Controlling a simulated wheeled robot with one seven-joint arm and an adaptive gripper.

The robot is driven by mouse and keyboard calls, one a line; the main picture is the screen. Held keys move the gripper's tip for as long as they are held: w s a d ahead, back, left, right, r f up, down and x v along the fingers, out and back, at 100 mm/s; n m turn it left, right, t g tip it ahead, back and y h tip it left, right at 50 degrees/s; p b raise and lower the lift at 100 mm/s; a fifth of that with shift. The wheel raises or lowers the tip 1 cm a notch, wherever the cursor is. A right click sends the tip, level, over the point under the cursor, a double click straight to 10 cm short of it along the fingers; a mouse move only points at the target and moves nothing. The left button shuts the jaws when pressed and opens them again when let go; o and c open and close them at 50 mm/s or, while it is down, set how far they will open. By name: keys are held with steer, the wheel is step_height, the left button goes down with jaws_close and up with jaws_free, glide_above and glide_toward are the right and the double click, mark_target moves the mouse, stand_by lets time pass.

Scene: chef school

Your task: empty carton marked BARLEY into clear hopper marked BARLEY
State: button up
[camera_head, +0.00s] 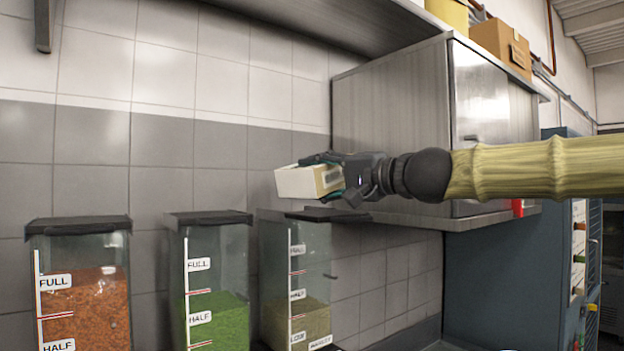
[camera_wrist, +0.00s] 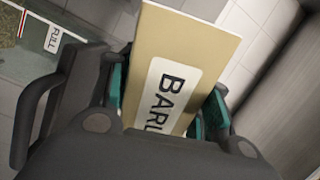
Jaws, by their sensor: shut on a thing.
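My gripper (camera_head: 328,177) is shut on a cream carton (camera_head: 296,183), held on its side above the rightmost clear hopper (camera_head: 312,255). In the wrist view the carton (camera_wrist: 190,45) sits between green finger pads, and its label reads "BARL", the rest hidden. The hopper holds tan grain to around its HALF mark, and a small label at its bottom edge appears to read BARLEY. A dark cover (camera_head: 328,214) lies at its top; I cannot tell how far it is open. Nothing is seen pouring, and the carton's mouth is not clear.
A hopper of green grain (camera_head: 217,280) and one of orange grain (camera_head: 82,290) stand to the left, under dark lids. A steel cabinet (camera_head: 400,105) hangs behind my arm, with a shelf (camera_head: 300,22) above. A blue machine (camera_head: 510,270) stands at right.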

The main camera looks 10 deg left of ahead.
steer(key=shift+s+d+p, duration=0.6)
steer(key=shift+s+d, duration=3.9)
steer(key=shift+s, duration=0.05)
steer(key=d+f+n+b, duration=0.3)
steer(key=f+n+b, duration=0.2)
steer(key=n+b, duration=0.3)
steer(key=shift+s+d+b, duration=0.4)
steer(key=shift+s+b, duration=0.05)
steer(key=shift+b, duration=0.5)
steer(key=shift+f, duration=0.1)
